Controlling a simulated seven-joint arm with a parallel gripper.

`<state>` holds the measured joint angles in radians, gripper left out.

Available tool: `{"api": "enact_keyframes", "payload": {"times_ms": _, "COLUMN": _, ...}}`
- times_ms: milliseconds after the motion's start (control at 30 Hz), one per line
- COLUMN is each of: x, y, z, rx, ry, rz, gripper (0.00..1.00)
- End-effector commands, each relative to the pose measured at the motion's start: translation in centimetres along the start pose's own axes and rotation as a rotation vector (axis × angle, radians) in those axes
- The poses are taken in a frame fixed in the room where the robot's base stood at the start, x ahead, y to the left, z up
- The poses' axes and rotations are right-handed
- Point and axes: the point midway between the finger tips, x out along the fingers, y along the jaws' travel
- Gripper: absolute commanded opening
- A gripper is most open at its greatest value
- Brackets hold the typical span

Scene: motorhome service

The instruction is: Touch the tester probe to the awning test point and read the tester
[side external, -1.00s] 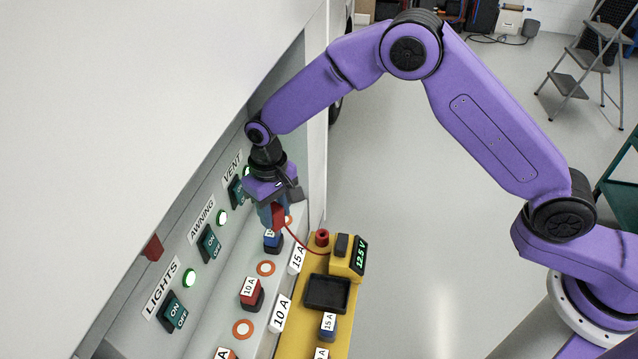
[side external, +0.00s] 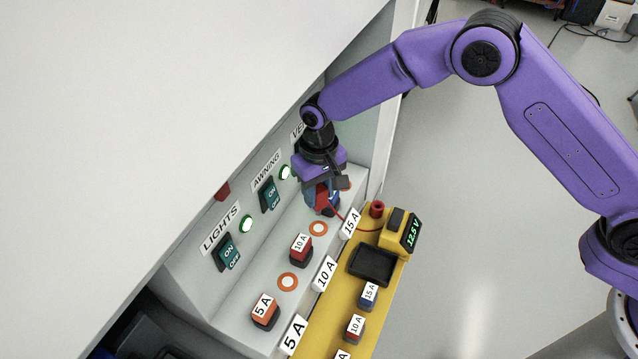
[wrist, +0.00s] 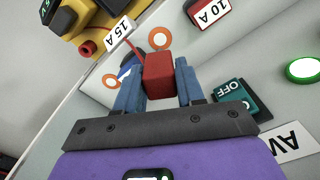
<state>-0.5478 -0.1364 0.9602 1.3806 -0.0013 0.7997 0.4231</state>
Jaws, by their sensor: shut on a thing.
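My gripper (side external: 321,197) is shut on the red tester probe (wrist: 158,75), between its blue fingers in the wrist view. It hovers near the blue 15 A fuse (side external: 334,210), partly covering it. A red lead runs from the probe to the yellow tester (side external: 394,238), whose display (side external: 413,232) reads 12.5 V. The orange test ring (side external: 318,228) beside the red 10 A fuse (side external: 301,247), in the AWNING row, is uncovered; it shows beyond the probe in the wrist view (wrist: 160,38). The probe's tip is hidden, so I cannot tell whether it touches anything.
The AWNING switch (side external: 269,195) and its lit green lamp (side external: 285,172) are on the sloped panel. The LIGHTS switch (side external: 228,252), 5 A fuse (side external: 265,313) and another ring (side external: 287,282) lie nearer. A yellow tray (side external: 330,325) holds spare fuses and a black recess (side external: 372,265).

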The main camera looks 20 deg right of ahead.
Motion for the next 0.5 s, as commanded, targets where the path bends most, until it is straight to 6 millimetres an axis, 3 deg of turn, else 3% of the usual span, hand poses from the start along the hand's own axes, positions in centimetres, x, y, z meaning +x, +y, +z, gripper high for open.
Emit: {"api": "enact_keyframes", "payload": {"times_ms": 500, "x": 3.5, "y": 0.0, "z": 0.0, "rx": 0.000, "ry": 0.000, "rz": 0.000, "gripper": 0.08}}
